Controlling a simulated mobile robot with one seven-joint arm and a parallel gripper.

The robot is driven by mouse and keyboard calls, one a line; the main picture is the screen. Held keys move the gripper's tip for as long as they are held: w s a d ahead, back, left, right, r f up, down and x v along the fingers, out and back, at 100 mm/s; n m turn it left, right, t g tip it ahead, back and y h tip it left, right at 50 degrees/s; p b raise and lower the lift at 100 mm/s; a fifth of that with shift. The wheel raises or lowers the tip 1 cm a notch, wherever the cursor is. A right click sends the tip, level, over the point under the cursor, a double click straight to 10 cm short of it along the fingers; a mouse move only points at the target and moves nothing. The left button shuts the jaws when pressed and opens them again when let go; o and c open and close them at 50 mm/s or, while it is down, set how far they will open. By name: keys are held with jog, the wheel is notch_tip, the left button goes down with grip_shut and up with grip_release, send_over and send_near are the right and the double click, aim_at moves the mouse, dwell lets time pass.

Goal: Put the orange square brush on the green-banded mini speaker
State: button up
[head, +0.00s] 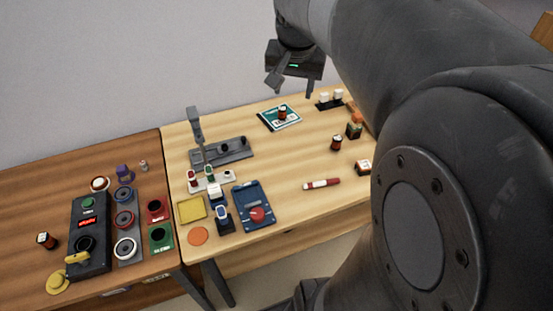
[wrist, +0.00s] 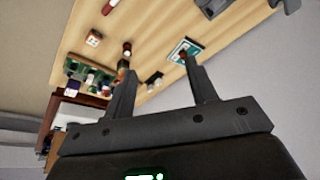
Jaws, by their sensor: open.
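A small orange piece (head: 357,118), perhaps the orange square brush, appears on top of a dark block (head: 354,131) near the right end of the light table. The block may be the green-banded mini speaker, but its band is too small to make out. Whether the two touch is unclear. My gripper (head: 290,88) is open and empty, high above the back of the light table and left of these things. In the wrist view my open fingers (wrist: 155,66) have nothing between them; small items lie beyond, too small to identify surely.
A teal-and-white booklet (head: 270,122) with a small dark cylinder (head: 283,112) on it lies at the back. Another dark cylinder (head: 336,143), a red-and-white marker (head: 322,184) and a grey stand (head: 235,152) share the light table (head: 300,155). Its middle has free room.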

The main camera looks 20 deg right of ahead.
jog(key=s+a+f+n+t, duration=0.1)
jog(key=s+a+f+n, duration=0.1)
jog(key=s+a, duration=0.3)
jog(key=s+a+f+n+t+y, duration=0.1)
jog(key=s+a+n, duration=0.3)
jog(key=s, duration=0.7)
jog(key=shift+a+f+n, duration=0.3)
jog(key=shift+a+f, duration=0.15)
jog(key=shift+f, duration=0.35)
